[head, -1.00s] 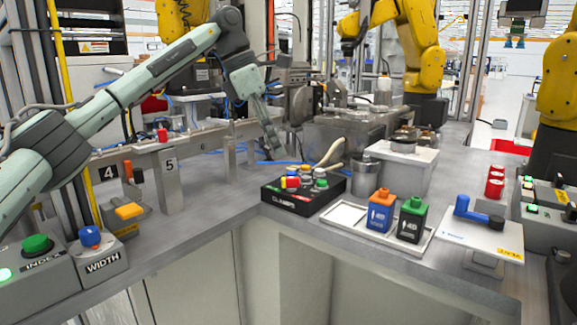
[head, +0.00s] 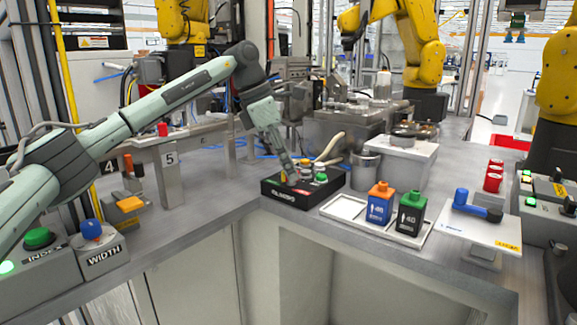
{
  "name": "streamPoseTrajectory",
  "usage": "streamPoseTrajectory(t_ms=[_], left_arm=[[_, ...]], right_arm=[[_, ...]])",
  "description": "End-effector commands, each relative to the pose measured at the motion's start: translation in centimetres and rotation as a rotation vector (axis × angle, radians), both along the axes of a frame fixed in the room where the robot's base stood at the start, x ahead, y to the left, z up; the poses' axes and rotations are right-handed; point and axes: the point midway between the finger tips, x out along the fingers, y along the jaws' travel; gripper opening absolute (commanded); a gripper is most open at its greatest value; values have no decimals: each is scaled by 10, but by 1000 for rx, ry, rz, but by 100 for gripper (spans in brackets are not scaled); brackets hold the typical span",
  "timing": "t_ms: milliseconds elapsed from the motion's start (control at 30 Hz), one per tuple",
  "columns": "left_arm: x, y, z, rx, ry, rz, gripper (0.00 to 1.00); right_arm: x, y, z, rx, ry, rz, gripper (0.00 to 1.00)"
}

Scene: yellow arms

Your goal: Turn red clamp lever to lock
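The black clamp box (head: 272,192), lettered on its front, stands on the grey bench at the centre of the head view. Small coloured controls sit on its top. A green one (head: 321,178) shows at the right. The red lever is mostly or fully hidden behind my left gripper (head: 291,179). This gripper points down with its fingertips at the top of the box, over the place of the red lever. I cannot tell whether they touch it or how far apart they are. My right gripper is out of view.
A white tray (head: 342,209) with a blue bottle (head: 379,206) and a black bottle (head: 410,216) stands right of the box. A metal cup (head: 364,172) and pale curved handles stand behind it.

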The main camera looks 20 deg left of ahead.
Motion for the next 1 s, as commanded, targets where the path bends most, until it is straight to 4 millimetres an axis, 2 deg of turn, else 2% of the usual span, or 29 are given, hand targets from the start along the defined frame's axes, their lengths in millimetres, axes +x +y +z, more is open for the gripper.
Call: streamPoseTrajectory(t_ms=[33,133,567,767,1000], left_arm=[[0,0,0,0,0,0,10],[0,0,0,0,0,0,0],[0,0,0,-1,0,38,0],[-1,-1,0,-1,-1,144,0],[-2,-2,0,-1,-2,352,0]], right_arm=[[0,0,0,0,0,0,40],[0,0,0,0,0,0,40],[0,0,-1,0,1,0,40],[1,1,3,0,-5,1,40],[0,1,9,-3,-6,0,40]])
